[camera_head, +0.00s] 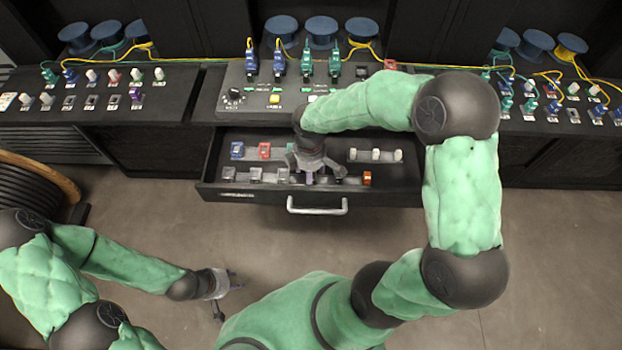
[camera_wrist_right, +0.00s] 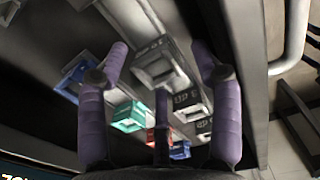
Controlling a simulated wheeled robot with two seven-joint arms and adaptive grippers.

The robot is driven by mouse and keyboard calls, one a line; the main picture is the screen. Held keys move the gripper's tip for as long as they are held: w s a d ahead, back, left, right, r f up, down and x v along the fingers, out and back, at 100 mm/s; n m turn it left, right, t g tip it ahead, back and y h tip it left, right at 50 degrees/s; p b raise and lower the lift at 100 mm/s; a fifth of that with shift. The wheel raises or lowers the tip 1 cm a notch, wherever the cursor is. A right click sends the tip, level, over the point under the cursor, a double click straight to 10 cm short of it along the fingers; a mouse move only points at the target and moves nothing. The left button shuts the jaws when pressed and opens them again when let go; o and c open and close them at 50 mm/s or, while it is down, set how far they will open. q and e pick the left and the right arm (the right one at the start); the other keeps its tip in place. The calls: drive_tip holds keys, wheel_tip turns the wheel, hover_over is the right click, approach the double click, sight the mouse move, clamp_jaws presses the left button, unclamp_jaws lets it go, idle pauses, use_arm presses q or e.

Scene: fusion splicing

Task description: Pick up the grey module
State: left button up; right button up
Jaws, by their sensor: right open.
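Several grey modules stand in the front row of the open drawer (camera_head: 375,197); one grey module (camera_head: 256,174) shows left of my right gripper in the head view. My right gripper (camera_head: 310,178) is over the drawer, fingers pointing down into it, partly covering the front row. In the right wrist view the right gripper (camera_wrist_right: 160,70) is open, its purple fingers spread, with a grey module (camera_wrist_right: 180,72) between them; I see no contact. More grey modules (camera_wrist_right: 187,102) lie further along. My left gripper (camera_head: 226,294) is open and empty over the floor at lower left.
A blue (camera_head: 237,150), a red (camera_head: 264,150) and a green module stand in the drawer's back row; white ones (camera_head: 375,155) and an orange one (camera_head: 367,178) are at right. The drawer handle (camera_head: 317,207) juts forward. The console (camera_head: 210,100) with plugged cables is behind.

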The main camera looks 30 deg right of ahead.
drive_tip(key=shift+f, duration=0.35)
drive_tip(key=c, duration=1)
drive_tip(key=shift+c, duration=0.2)
drive_tip(key=shift+r, duration=0.15)
